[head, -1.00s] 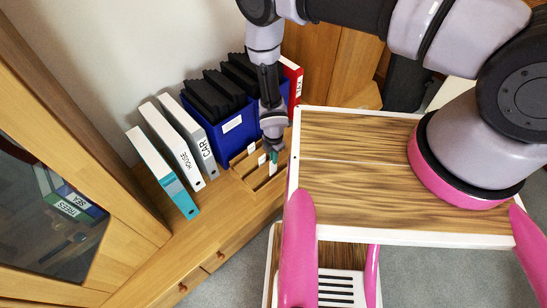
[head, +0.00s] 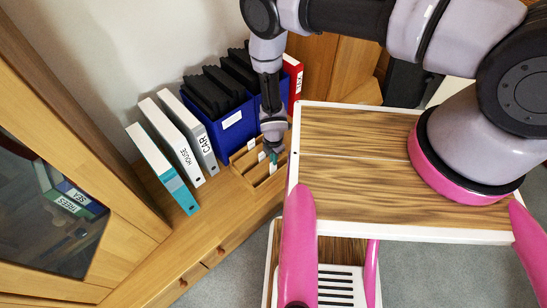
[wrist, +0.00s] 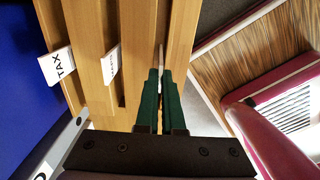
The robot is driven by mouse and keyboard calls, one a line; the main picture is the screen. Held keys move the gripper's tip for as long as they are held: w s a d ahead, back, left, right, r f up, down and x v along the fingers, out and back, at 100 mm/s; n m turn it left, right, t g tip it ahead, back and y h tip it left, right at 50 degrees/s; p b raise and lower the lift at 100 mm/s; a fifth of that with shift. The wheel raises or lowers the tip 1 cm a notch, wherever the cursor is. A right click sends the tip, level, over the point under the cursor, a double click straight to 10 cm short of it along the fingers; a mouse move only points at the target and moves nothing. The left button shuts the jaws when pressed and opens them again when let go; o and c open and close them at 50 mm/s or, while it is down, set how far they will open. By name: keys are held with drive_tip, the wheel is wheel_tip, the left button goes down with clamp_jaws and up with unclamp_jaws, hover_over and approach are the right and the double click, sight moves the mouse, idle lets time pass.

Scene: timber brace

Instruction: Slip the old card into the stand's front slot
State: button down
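The wooden stand (head: 262,182) sits on the wooden cabinet top in front of the blue box, and it fills the upper middle of the wrist view (wrist: 128,20). A white card marked TAX (wrist: 57,65) stands in its back slot. Another white card (wrist: 111,64) with unclear lettering stands in the middle slot. My gripper (head: 274,158) is at the stand's front. In the wrist view, its green fingertips (wrist: 160,78) are closed around the thin pale edge of the old card (wrist: 161,54). This card lines up with the front slot; how deep it sits is hidden.
The blue box (head: 222,128) with black folders stands behind the stand. Binders marked HOUSE (head: 180,140) and CAR (head: 197,132) stand to the left, a red binder (head: 292,80) behind. A wood-topped trolley (head: 350,180) is close on the right.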

drive_tip(key=shift+f, duration=0.85)
drive_tip(key=c, duration=1)
unclamp_jaws()
drive_tip(key=shift+o, duration=0.5)
drive_tip(key=o, duration=0.4)
drive_tip(key=shift+r, duration=0.1)
drive_tip(key=shift+r, duration=3.95)
